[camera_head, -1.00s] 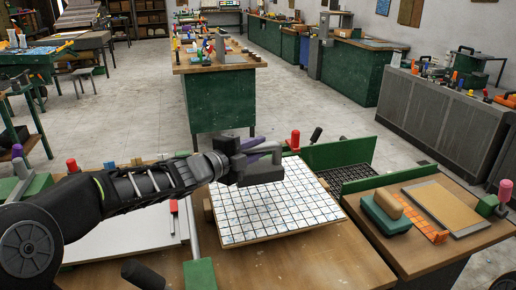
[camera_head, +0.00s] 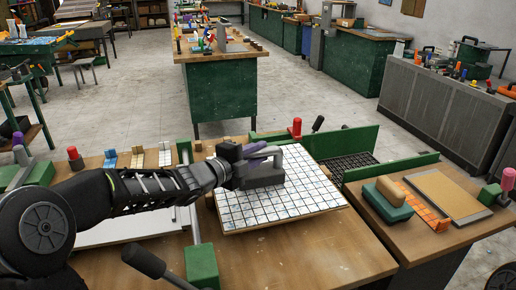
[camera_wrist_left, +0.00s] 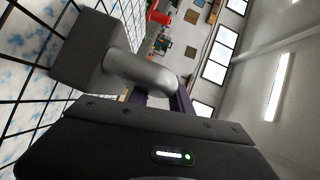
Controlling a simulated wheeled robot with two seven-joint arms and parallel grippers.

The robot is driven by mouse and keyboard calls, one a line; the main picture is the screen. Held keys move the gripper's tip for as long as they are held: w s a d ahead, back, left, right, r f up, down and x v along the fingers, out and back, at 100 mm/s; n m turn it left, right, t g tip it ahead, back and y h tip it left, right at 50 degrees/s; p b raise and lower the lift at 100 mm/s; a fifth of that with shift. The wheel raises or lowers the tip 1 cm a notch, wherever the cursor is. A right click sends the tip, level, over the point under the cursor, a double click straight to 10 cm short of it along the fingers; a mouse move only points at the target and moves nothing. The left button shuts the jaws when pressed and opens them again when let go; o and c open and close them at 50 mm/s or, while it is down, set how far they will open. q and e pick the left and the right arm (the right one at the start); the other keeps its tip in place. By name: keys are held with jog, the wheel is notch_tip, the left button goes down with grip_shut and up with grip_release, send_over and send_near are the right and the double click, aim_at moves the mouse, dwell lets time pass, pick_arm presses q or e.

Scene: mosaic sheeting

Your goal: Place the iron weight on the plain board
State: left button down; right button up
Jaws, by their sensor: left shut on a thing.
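The iron weight (camera_head: 264,173) is a dark grey block with a handle. My left gripper (camera_head: 254,155) is shut on it, over the left back part of a white gridded mosaic sheet (camera_head: 255,208). In the left wrist view the weight (camera_wrist_left: 82,52) and its thick round handle show close beside the grid; I cannot tell whether it touches the sheet. A plain pale board (camera_head: 125,233) lies at the left, partly hidden under my left arm. A tan board (camera_head: 448,194) with a grey edge lies on the right table. My right gripper is not in view.
A green-sided tray with a dark grid (camera_head: 345,172) stands behind the sheet. A teal block with a tan top (camera_head: 388,202) and orange tiles (camera_head: 425,207) are at the right. A metal rail with a green block (camera_head: 202,265) crosses near the pale board.

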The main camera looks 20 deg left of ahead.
pick_arm(q)
jog(key=shift+r, duration=0.25)
jog(key=c, duration=1.6)
grip_release()
jog(key=shift+f, duration=0.35)
jog(key=o, duration=0.4)
jog(key=shift+o, duration=0.2)
jog(key=shift+r, duration=0.1)
jog(key=shift+r, duration=0.1)
jog(key=v, duration=1.2)
